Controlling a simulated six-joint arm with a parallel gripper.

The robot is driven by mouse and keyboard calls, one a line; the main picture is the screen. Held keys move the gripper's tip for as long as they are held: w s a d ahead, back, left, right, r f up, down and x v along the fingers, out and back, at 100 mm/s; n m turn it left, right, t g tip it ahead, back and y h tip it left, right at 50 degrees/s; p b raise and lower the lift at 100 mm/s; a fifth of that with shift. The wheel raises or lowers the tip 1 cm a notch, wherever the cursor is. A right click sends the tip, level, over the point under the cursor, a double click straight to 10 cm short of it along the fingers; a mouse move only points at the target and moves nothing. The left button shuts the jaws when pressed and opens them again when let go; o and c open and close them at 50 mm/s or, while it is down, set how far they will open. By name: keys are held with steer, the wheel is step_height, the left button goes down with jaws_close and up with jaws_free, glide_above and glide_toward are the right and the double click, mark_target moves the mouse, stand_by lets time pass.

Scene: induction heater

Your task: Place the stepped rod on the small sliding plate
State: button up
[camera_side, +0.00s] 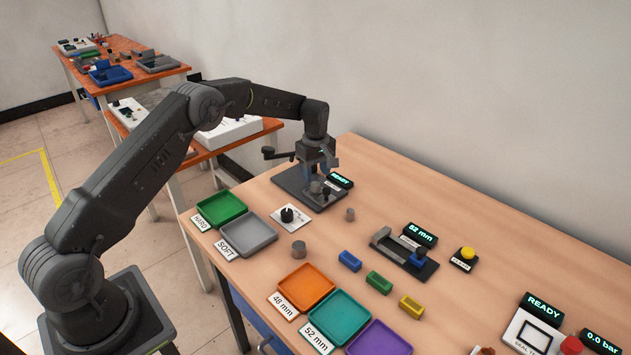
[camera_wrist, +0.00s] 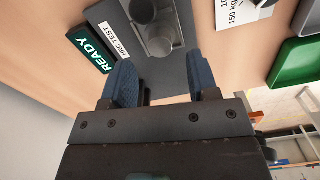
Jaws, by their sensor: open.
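My gripper (camera_side: 318,170) is over the dark tester base at the back of the table. In the wrist view its two blue fingers (camera_wrist: 162,82) are apart, with nothing between them. Just beyond the fingertips, short grey cylindrical parts (camera_wrist: 160,42) stand on a grey mount on the base. I cannot tell whether one of them is the stepped rod.
The tester display (camera_wrist: 90,50) reads READY, beside an HRC TEST label. A knob (camera_side: 288,214) stands near the green tray (camera_side: 219,207) and grey tray (camera_side: 247,234). Blue, green and yellow blocks lie mid-table, by orange, teal and purple trays. The back right of the table is clear.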

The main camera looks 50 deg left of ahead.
step_height(320, 180, up, 8)
step_height(320, 180, up, 11)
steer(key=m+t, duration=0.1)
steer(key=m, duration=0.3)
glide_above(316, 184)
steer(key=s+d, duration=0.4)
steer(key=s, duration=0.2)
steer(key=s+d+r+m+t, duration=0.2)
steer(key=s+d+r+m, duration=0.3)
steer(key=s, duration=0.4)
steer(key=s+d+m+t, duration=0.1)
steer(key=s+d+m, duration=0.1)
steer(key=s, duration=0.9)
steer(key=s+d+f+m+t, duration=0.1)
steer(key=s+m, duration=0.4)
steer(key=s, duration=0.7)
steer(key=shift+d+f+t, duration=0.3)
steer(key=shift+d, duration=0.6)
